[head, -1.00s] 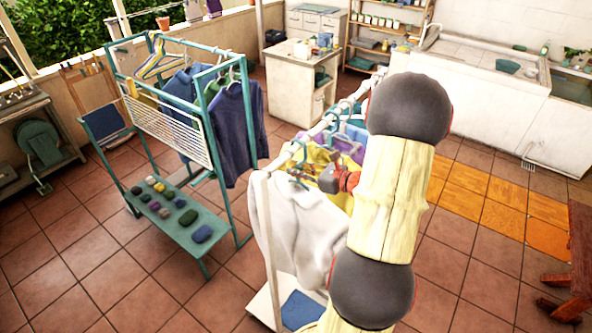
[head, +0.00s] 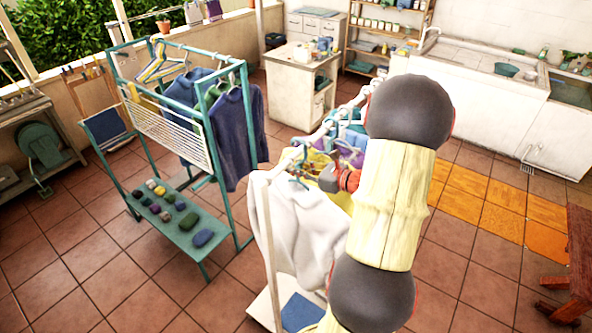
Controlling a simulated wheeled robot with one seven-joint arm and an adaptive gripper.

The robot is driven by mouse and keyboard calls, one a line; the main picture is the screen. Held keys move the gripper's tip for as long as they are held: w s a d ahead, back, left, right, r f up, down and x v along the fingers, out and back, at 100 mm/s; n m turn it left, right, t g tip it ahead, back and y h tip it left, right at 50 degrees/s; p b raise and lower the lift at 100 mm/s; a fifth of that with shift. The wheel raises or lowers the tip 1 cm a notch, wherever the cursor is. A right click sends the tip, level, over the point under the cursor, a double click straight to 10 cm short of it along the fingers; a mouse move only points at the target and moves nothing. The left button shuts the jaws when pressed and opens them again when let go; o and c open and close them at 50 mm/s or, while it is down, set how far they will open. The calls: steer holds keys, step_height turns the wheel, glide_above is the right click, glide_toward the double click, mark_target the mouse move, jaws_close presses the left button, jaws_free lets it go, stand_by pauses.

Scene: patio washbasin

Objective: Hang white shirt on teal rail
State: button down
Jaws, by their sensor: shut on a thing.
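The white shirt (head: 300,225) hangs upright from a teal hanger (head: 303,166) at the near end of the white rack in the middle. My gripper (head: 324,180) comes in from the right and is shut on the hanger by the top of the shirt. My arm covers part of the shirt's right side and some of the white rack. Whether the hanger's hook touches the white rail cannot be told. The teal rail (head: 201,50) tops the teal rack at left, away from my gripper. Striped, blue, green and dark purple clothes hang on that rack.
Yellow, purple and blue garments hang close behind the white shirt on the white rail (head: 345,108). The teal rack has a white wire panel (head: 168,130) and a low shelf (head: 190,240) with several coloured bundles. Tiled floor (head: 228,290) lies open between the racks.

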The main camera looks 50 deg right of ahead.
steer(key=v, duration=0.3)
steer(key=f+p+v, duration=0.1)
steer(key=v, duration=0.5)
steer(key=shift+s+f+p, duration=0.15)
steer(key=shift+s+p, duration=0.05)
steer(key=shift+p, duration=0.1)
steer(key=shift+s, duration=0.45)
